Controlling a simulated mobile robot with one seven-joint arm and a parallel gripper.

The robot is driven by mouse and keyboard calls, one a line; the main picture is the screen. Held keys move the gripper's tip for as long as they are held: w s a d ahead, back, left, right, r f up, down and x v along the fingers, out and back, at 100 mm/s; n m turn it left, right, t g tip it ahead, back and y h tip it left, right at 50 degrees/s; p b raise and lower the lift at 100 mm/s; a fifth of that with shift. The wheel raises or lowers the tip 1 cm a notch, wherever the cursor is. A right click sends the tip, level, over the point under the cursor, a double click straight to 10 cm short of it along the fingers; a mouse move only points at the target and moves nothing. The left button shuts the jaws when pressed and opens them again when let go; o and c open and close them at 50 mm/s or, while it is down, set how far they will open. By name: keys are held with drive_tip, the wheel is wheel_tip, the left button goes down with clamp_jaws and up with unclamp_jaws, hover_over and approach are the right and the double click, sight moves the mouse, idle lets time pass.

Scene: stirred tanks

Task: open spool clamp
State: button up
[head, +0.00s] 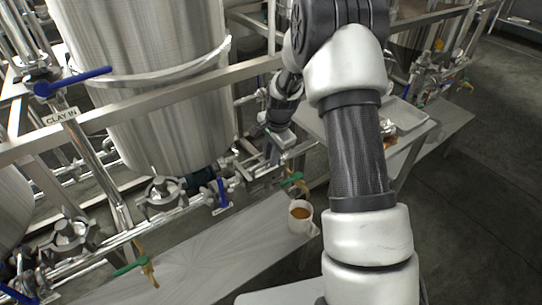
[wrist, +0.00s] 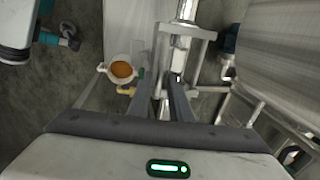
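My gripper (wrist: 160,84) shows in the wrist view with its two dark fingers apart and a gap between them. I see nothing clearly gripped. The fingertips are at a shiny steel pipe (wrist: 178,55) with a bracket-like metal frame (wrist: 205,66) around it; whether they touch it, I cannot tell. I cannot clearly pick out the spool clamp among these fittings in either view.
A white cup of brown liquid (head: 300,216) stands at the end of a steel bench (head: 215,262); the cup also shows left of my fingers in the wrist view (wrist: 122,70). A large steel tank (head: 150,110), rails and blue- and green-handled valves crowd the left. Floor is open at right.

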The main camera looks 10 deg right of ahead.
clamp_jaws()
